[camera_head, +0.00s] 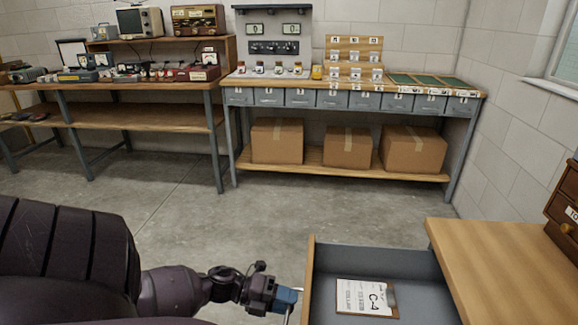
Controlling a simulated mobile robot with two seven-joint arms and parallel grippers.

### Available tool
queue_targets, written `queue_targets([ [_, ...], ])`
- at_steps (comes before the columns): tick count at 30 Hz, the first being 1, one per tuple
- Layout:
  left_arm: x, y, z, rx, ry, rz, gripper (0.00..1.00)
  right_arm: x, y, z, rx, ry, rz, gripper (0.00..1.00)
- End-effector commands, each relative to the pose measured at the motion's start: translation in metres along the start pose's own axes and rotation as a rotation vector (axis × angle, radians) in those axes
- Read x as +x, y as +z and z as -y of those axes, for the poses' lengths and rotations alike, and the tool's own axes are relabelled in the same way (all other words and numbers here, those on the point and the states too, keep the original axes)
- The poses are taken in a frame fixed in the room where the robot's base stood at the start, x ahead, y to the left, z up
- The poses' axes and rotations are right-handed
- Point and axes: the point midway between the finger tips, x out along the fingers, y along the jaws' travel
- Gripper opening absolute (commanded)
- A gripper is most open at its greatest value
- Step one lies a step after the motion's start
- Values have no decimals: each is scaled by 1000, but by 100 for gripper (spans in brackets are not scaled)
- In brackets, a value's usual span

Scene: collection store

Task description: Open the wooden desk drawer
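The wooden desk (510,275) stands at the lower right. Its drawer (309,280) is pulled out to the left, with a wooden front and a grey inside. A white card marked C-4 (364,297) lies on a board in the drawer. A thin pale metal handle (289,315) shows at the drawer front. My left gripper (287,299), with blue fingertips, is at this handle. The fingertips overlap the handle in the picture, so I cannot tell whether they are closed around it. My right gripper is not in view.
A small wooden cabinet (565,215) stands on the desk at the right edge. A long workbench (350,88) with grey drawers and cardboard boxes (277,141) stands along the back wall. Another bench (140,116) holds instruments at left. The concrete floor (230,215) between is clear.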

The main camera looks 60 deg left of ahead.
Motion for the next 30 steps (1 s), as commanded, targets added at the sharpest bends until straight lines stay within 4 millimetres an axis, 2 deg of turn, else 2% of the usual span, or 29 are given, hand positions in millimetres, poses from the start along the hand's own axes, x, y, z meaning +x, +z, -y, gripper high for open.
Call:
queue_targets([
  [15, -85, 1, 1, 2, 0, 2, 34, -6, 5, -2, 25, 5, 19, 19],
  [21, -99, 1, 1, 2, 0, 2, 34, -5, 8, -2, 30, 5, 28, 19],
  [30, -101, 0, 0, 1, 0, 1, 34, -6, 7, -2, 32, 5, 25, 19],
])
